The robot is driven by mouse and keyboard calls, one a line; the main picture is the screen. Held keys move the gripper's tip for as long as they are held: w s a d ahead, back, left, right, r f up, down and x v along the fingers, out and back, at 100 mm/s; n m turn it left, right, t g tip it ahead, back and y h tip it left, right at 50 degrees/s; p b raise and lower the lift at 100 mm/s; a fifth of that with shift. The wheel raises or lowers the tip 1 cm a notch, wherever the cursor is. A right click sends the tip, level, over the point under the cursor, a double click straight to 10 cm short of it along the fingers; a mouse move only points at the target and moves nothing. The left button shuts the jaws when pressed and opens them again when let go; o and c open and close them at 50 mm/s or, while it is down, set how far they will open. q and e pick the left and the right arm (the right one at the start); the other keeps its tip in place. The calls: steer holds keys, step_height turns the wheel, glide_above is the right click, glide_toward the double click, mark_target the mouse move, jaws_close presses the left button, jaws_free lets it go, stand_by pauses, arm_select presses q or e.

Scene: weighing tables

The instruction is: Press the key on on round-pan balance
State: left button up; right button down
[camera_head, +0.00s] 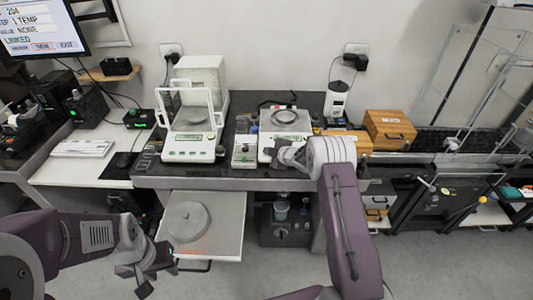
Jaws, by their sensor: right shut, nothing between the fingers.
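The balance with a round pan and ring (287,119) stands on the dark bench, right of centre. Its front panel is partly hidden by my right gripper (277,157), which is shut and empty at the front of this balance. Whether its fingertips touch a key cannot be told, and the keys are hard to make out. My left gripper (146,279) hangs low at the lower left, in front of the pulled-out shelf and away from the balances. Its finger opening is not clear.
A balance with a glass draft shield (190,147) stands left on the dark bench (228,183). A small grey device (244,151) sits between the balances. Wooden boxes (391,130) and a white device (337,101) stand right. A pulled-out shelf (225,228) bears a round grey object.

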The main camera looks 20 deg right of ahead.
steer(key=shift+s+r, duration=0.15)
steer(key=shift+r, duration=0.35)
steer(key=r+p, duration=0.1)
steer(key=s+r+p, duration=0.1)
steer(key=r, duration=0.1)
steer(key=r+p, duration=0.1)
steer(key=shift+s+a+r, duration=0.2)
steer(key=shift+a+r, duration=0.05)
steer(key=shift+r, duration=0.15)
stand_by(0.5)
